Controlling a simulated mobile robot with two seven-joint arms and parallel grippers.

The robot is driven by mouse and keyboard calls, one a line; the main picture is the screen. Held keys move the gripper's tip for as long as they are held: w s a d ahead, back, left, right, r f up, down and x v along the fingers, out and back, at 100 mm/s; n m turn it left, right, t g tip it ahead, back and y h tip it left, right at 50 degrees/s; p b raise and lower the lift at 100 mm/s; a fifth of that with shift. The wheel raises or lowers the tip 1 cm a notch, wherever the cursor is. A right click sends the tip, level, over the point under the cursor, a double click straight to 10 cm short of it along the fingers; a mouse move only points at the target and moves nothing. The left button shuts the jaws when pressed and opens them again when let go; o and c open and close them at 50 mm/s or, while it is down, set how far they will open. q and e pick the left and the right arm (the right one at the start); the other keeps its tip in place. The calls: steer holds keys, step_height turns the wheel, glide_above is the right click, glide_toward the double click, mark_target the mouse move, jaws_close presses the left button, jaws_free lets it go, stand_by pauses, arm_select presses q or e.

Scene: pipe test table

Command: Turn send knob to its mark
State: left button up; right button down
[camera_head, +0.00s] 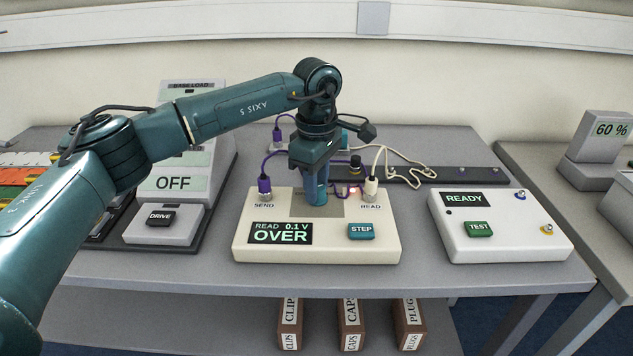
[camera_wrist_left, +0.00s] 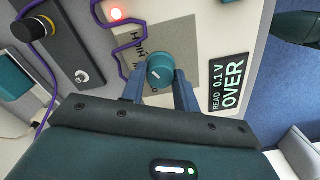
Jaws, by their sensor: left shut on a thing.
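The cream test box (camera_head: 315,248) stands on the grey table, with sockets labelled SEND and READ. Its display (camera_head: 280,233) reads "READ 0.1 V OVER"; the same display (camera_wrist_left: 229,84) shows in the left wrist view. The round teal send knob (camera_wrist_left: 160,70) sits on a grey-beige plate, with a pale line on its top. My left gripper (camera_head: 316,196) points down over this plate; in the left wrist view its blue fingers (camera_wrist_left: 158,88) are shut on the knob from both sides. Scale lettering beside the knob is partly covered. My right gripper is not in view.
Purple and white leads are plugged into the box, beside a lit red lamp (camera_wrist_left: 116,14). A white READY box (camera_head: 497,229) stands to the right, a DRIVE unit (camera_head: 163,224) to the left.

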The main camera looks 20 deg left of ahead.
arm_select(q)
steer(key=shift+d, duration=0.1)
steer(key=o, duration=1)
steer(key=shift+c, duration=0.2)
step_height(320, 180, up, 13)
steer(key=shift+r, duration=0.15)
